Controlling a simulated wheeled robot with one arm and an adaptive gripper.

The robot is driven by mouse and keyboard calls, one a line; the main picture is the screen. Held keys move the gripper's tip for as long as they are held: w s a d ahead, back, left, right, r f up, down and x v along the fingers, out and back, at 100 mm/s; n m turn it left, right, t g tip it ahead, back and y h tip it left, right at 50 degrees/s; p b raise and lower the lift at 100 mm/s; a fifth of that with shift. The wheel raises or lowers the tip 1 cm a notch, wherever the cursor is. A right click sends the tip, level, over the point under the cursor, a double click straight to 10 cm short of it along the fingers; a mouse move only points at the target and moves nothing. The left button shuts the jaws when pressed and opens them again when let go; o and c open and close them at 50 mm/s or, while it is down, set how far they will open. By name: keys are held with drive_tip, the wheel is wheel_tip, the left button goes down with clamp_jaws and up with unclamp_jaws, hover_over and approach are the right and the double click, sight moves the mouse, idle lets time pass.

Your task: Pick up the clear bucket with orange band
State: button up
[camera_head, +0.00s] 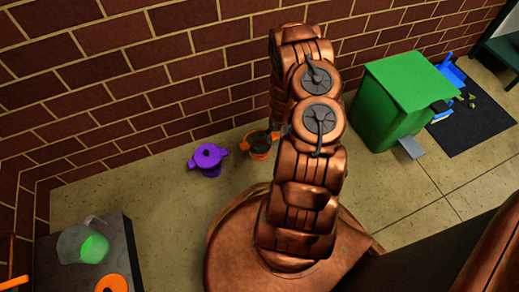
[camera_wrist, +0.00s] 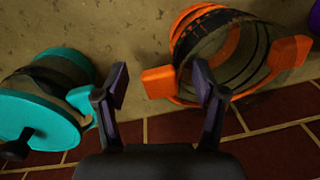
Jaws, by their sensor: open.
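The clear bucket with orange band (camera_wrist: 262,82) stands on the floor by the brick wall. In the wrist view it is open-topped and see-through, with dark rings and orange side lugs. In the head view the bucket (camera_head: 258,155) shows just left of my arm. My gripper (camera_wrist: 160,75) is open and empty. In the wrist view the bucket's left orange lug (camera_wrist: 158,83) appears between my fingers, and the right finger overlaps the bucket's wall. I cannot tell whether either finger touches it. In the head view my arm hides most of the gripper.
A teal lidded pot (camera_wrist: 35,115) is close to my left finger in the wrist view. A purple lidded pot (camera_head: 208,158) stands left of the bucket. A green bin (camera_head: 402,95) is at the right. A dark table (camera_head: 50,270) with a clear jug (camera_head: 72,242) is at lower left.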

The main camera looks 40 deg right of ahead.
drive_tip(key=shift+c, duration=0.4)
drive_tip(key=c, duration=1.2)
drive_tip(key=shift+r, duration=0.1)
drive_tip(key=shift+c, duration=0.2)
